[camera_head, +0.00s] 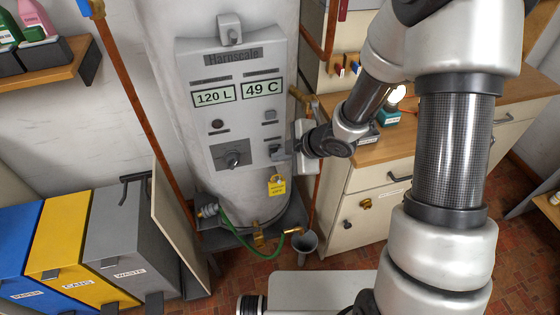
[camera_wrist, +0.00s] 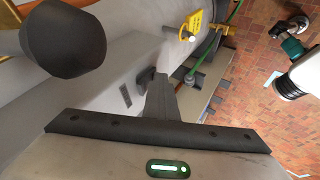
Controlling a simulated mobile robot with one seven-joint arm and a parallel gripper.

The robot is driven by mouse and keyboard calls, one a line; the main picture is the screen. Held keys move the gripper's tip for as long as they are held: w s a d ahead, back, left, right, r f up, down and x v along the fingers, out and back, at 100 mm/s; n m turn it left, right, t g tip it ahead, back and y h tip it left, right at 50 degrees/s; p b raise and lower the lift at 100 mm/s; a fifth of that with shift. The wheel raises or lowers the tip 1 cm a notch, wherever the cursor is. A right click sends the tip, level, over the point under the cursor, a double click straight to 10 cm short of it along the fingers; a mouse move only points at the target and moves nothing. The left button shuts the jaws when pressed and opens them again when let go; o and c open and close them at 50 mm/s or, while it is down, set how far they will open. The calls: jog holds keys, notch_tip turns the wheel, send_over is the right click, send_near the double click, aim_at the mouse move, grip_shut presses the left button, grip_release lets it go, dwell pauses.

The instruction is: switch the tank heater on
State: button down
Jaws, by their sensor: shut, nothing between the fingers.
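The tank heater (camera_head: 190,150) is a tall pale cylinder with a grey front panel reading "Harnscale", "120 L" and "49 C". The panel has a dark round lamp (camera_head: 217,124), which looks unlit, a dial (camera_head: 233,157) at lower left, and a small control (camera_head: 270,115) at upper right. My gripper (camera_head: 280,154) is at the panel's lower right, over or against another small control that it partly hides. In the wrist view my gripper (camera_wrist: 157,82) is shut and empty, its fingertips close to the pale panel surface. I cannot tell whether they touch it.
A yellow padlock-like tag (camera_head: 277,186) hangs just below the gripper; it also shows in the wrist view (camera_wrist: 190,27). A green hose (camera_head: 250,252) and copper pipe (camera_head: 128,100) run by the tank. Bins (camera_head: 130,245) stand left; a wooden counter (camera_head: 390,145) stands right.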

jog(key=shift+w+r, duration=0.2)
